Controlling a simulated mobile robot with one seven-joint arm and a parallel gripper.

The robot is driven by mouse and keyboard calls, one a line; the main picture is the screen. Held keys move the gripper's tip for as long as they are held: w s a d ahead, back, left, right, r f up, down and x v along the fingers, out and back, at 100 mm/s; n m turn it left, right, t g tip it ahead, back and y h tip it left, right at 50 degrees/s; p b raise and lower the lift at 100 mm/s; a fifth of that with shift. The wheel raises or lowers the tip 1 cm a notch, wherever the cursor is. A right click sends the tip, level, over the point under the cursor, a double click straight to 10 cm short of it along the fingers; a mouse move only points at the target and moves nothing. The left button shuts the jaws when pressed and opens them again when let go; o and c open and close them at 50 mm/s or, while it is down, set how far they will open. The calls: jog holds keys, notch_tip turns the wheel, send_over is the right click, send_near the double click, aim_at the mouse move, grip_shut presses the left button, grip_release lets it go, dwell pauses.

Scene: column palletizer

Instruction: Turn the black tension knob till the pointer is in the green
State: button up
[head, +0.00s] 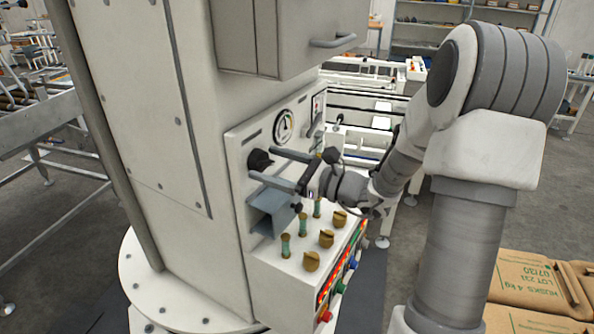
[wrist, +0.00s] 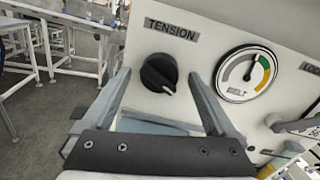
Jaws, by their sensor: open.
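The black tension knob (wrist: 158,73) sits under the TENSION label on a pale panel, and its white mark points to the lower right. It also shows in the head view (head: 261,160). My gripper (wrist: 160,75) is open, with one finger to each side of the knob in the wrist view and a visible gap on both sides. How deep the fingertips reach is hard to tell. The round gauge (wrist: 246,73) is right of the knob, with green and yellow bands on its right side. Its dark pointer leans up and slightly right, seemingly just left of the green. The gauge also shows in the head view (head: 284,126).
Below the knob, a grey-blue bracket (head: 268,208) juts from the panel. Green posts and brass knobs (head: 326,239) stand on the ledge, with coloured buttons along its front. A cabinet handle (head: 333,41) sticks out above.

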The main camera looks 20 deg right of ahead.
jog(key=b+v, duration=0.1)
jog(key=v, duration=1.6)
jog(key=shift+b, duration=0.35)
